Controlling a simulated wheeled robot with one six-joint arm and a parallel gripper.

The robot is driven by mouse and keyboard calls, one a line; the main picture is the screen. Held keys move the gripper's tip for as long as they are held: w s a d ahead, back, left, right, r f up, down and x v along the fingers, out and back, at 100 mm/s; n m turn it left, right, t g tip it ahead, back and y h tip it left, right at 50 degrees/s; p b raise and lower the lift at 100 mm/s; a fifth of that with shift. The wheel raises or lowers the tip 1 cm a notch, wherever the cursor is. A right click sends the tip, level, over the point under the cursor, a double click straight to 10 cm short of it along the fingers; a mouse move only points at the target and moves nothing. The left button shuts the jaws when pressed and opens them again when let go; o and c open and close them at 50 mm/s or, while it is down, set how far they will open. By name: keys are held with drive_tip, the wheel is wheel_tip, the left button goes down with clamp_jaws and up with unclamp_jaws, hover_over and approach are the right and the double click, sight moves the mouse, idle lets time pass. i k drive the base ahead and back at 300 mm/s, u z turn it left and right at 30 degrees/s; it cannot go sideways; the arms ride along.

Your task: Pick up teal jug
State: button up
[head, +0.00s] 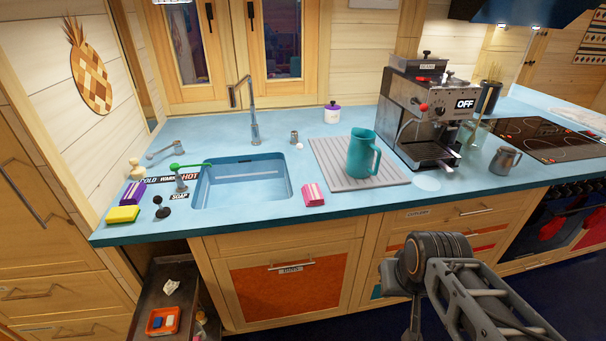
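The teal jug (361,155) stands upright on a grey ribbed mat (337,179) on the blue counter, between the sink and the espresso machine. Its handle faces right. My arm shows at the lower right, in front of the drawers and below the counter top. My gripper's fingers cannot be made out in the head view, and nothing of mine touches the jug.
An espresso machine (429,112) stands close to the right of the jug, with a metal pitcher (504,160) beyond it. The sink (240,183) is to the left. A pink-striped packet (313,194) lies near the counter's front edge. An open drawer (172,283) juts out at lower left.

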sight(362, 148)
drive_tip(key=z, duration=0.85)
drive_tip(key=i, duration=1.2)
drive_tip(key=u, duration=3.15)
